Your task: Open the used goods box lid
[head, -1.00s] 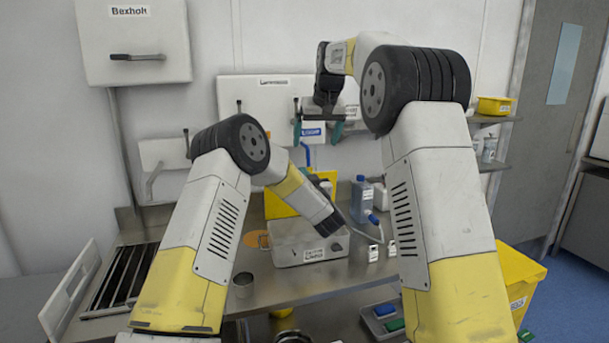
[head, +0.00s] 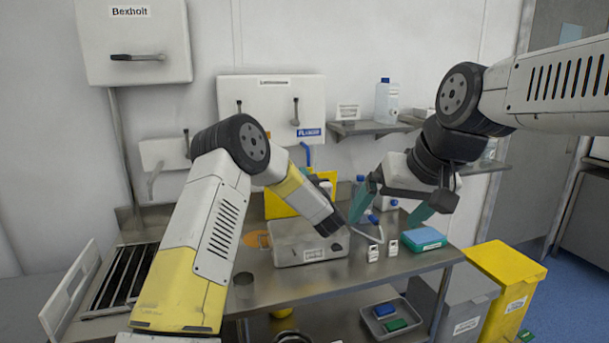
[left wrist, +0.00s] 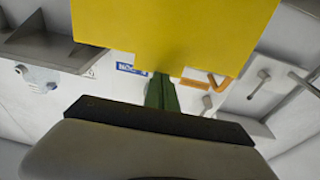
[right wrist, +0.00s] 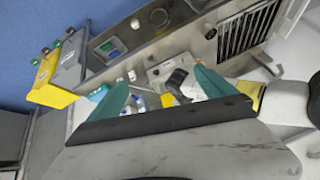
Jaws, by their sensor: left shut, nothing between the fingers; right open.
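Box labels are too small to read, so I cannot tell which is the used goods box. A low grey box (head: 305,250) with a front label stands mid-table, its top looking closed. A yellow box (head: 283,203) stands behind it, partly hidden by my left arm. My left gripper (left wrist: 162,92) shows green fingers shut and empty, close to a yellow surface (left wrist: 170,35) in the left wrist view. Its fingertips are not clear in the head view. My right gripper (head: 390,208) is open and empty above the table's right part; its spread fingers (right wrist: 165,90) show in the right wrist view.
A teal-and-blue pack (head: 423,239) lies at the table's right end. White containers (head: 382,250) and blue-capped bottles stand near the right gripper. Grey (head: 462,300) and yellow (head: 507,275) bins stand right of the table.

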